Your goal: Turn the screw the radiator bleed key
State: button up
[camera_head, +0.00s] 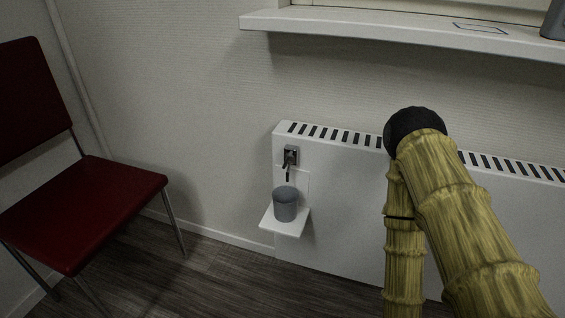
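The radiator (345,190) is a white panel with a slotted top, low against the wall. Near its left end is a small grey square fitting (291,150). A dark bleed key (288,161) appears to sit at this fitting, with a dark spout-like piece hanging below it. The parts are too small to tell the key's exact angle. My arm, with a bamboo-like surface and a black rounded joint, rises at the right, apart from the key in the picture, and covers part of the radiator. My gripper does not show.
A grey cup (285,205) stands on a small white shelf (270,222) below the fitting. A red chair (85,208) stands at left. A white windowsill (380,30) juts out above, with a grey object (554,20) at its right end. Floor between chair and radiator is clear.

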aim_at(288, 157)
jog(key=z, duration=1.6)
jog(key=k, duration=1.2)
jog(key=u, duration=1.45)
jog(key=i, duration=0.5)
jog(key=u, duration=0.1)
